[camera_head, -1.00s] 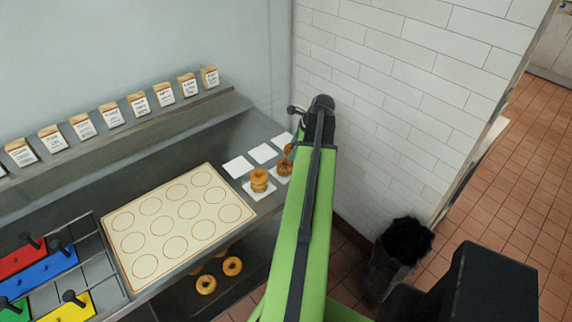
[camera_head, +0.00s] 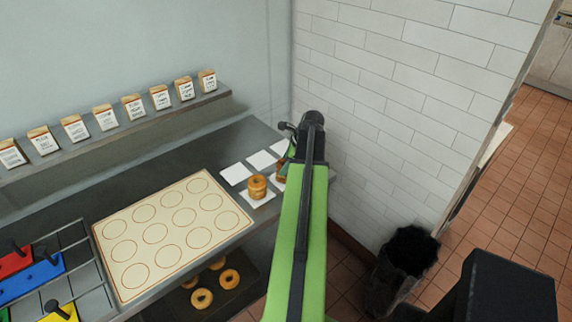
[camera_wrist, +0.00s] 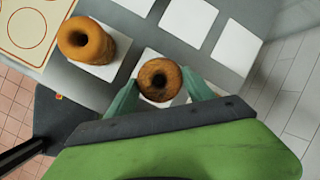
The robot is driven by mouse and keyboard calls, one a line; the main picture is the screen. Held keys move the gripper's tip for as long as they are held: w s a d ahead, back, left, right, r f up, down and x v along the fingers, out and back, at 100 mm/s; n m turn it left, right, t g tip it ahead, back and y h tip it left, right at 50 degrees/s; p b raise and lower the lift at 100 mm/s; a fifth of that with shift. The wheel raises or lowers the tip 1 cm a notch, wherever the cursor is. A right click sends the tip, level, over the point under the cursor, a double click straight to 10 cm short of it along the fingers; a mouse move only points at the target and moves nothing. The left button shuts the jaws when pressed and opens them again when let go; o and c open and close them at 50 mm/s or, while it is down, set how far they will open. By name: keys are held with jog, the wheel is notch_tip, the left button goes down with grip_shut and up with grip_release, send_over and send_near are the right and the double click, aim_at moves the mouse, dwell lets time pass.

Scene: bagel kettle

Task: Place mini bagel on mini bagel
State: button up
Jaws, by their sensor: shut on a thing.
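In the wrist view, my gripper (camera_wrist: 162,97) is shut on a browned mini bagel (camera_wrist: 160,80), one finger on each side of it. The held bagel is above a white square paper, and what lies directly under it is hidden. A stack of mini bagels (camera_wrist: 84,40) stands on another white paper to its left. In the head view, the stack (camera_head: 257,187) is left of my arm. My gripper (camera_head: 284,170) and the held bagel are mostly hidden behind the arm there.
More empty white papers (camera_head: 235,174) lie on the grey counter. A cream board with printed circles (camera_head: 215,239) is to the left. Loose bagels (camera_head: 202,299) lie on a lower dark shelf. A white tiled wall (camera_head: 390,120) is close on the right, above a black bin (camera_head: 372,285).

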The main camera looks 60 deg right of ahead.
jog(key=shift+f, duration=0.4)
jog(key=o, duration=1.3)
jog(key=shift+r, duration=0.1)
jog(key=shift+o, duration=0.2)
jog(key=shift+r, duration=0.1)
jog(key=shift+r, duration=0.3)
jog(key=p+v, duration=1.1)
jog(key=v, duration=0.1)
jog(key=shift+w, duration=0.1)
